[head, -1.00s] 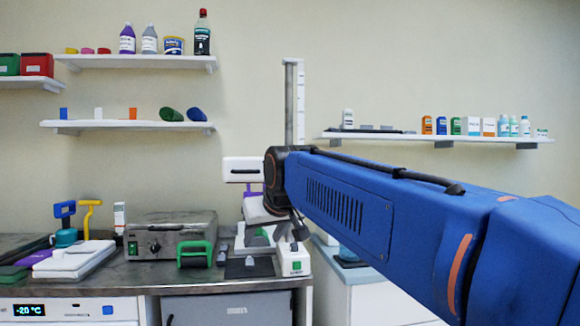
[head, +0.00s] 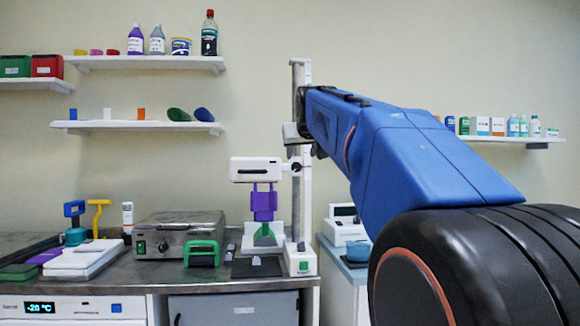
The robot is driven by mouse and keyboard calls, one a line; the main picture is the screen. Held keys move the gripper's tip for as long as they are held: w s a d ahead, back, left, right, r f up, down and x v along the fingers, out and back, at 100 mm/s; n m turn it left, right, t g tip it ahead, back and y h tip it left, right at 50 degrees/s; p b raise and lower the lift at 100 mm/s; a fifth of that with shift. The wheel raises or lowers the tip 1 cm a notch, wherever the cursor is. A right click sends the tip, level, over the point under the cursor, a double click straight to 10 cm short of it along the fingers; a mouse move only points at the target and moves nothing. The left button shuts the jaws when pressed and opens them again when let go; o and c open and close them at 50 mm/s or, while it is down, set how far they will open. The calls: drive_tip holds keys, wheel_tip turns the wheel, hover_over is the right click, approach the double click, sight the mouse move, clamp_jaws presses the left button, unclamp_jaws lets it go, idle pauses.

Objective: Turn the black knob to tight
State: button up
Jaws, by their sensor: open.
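A white stand (head: 304,215) with a tall upright post stands on the metal bench. A white head with a purple part (head: 263,200) reaches out from it to the left. A small black knob (head: 297,167) shows where the head meets the post; its setting is too small to read. Another black knob (head: 162,246) is on the front of the grey metal box (head: 185,232). My blue arm reaches in from the right, and its far end is in front of the post, above the stand's knob. My gripper's fingers cannot be made out behind the arm.
White pads (head: 85,258) lie at the left of the bench. A white device (head: 346,228) stands on the right counter. Wall shelves (head: 145,64) hold bottles and small items.

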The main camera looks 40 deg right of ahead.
sight(297, 166)
drive_tip(key=x, duration=1.1)
drive_tip(key=shift+w, duration=0.15)
drive_tip(key=c, duration=1.1)
